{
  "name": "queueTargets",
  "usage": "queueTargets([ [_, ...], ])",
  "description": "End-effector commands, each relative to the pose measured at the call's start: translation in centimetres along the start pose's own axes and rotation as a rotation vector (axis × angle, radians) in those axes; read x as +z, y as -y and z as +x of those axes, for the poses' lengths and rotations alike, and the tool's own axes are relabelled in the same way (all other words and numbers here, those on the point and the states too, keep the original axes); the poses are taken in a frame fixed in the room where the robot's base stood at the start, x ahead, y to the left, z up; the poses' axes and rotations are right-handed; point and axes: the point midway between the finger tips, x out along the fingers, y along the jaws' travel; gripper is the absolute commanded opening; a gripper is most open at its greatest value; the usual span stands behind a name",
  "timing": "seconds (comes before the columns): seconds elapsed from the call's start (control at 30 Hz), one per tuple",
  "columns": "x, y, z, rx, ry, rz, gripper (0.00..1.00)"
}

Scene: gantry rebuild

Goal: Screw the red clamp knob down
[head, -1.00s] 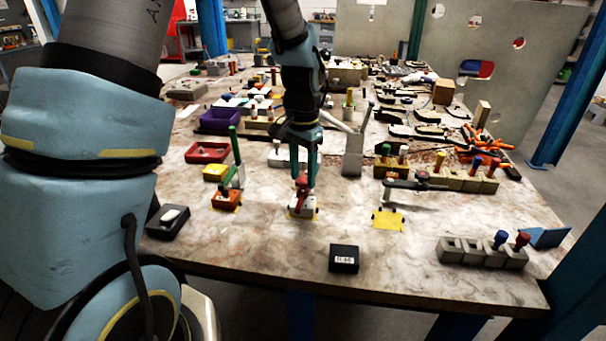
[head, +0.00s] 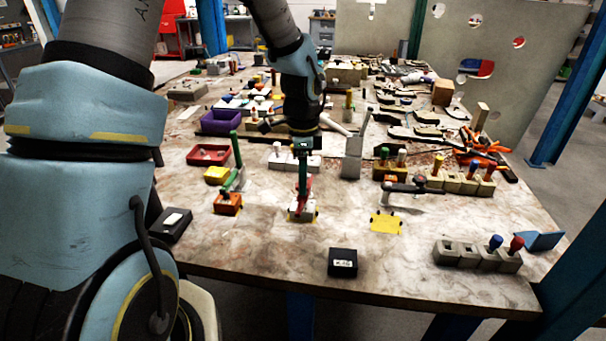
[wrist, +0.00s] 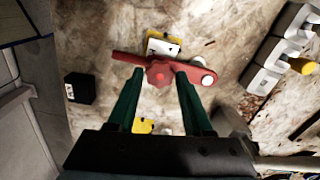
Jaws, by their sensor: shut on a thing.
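The red clamp knob (wrist: 158,75) sits on a red clamp arm (wrist: 128,58) in the wrist view. The arm runs across a small white block (wrist: 164,47) on a yellow patch. My gripper (wrist: 160,73) has its two green fingers on either side of the knob, shut on it. In the head view my gripper (head: 302,190) points straight down over the white block (head: 296,214), near the table's front middle. The fingers are seen nearly edge-on there and hide most of the knob.
An orange block with a green-handled clamp (head: 228,202) stands close on the left. A grey-armed clamp (head: 405,187) and a yellow patch (head: 386,224) lie to the right. A black box (head: 343,262) is in front. A grey holder (head: 352,157) stands behind right.

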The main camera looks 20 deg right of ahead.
Motion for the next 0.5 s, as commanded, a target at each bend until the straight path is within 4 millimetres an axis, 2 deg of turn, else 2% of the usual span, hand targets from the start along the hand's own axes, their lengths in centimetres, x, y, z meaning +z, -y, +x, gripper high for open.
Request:
queueTargets([
  [0.5, -0.12, 0.23, -0.27, -0.008, -0.003, 0.085, 0.0],
])
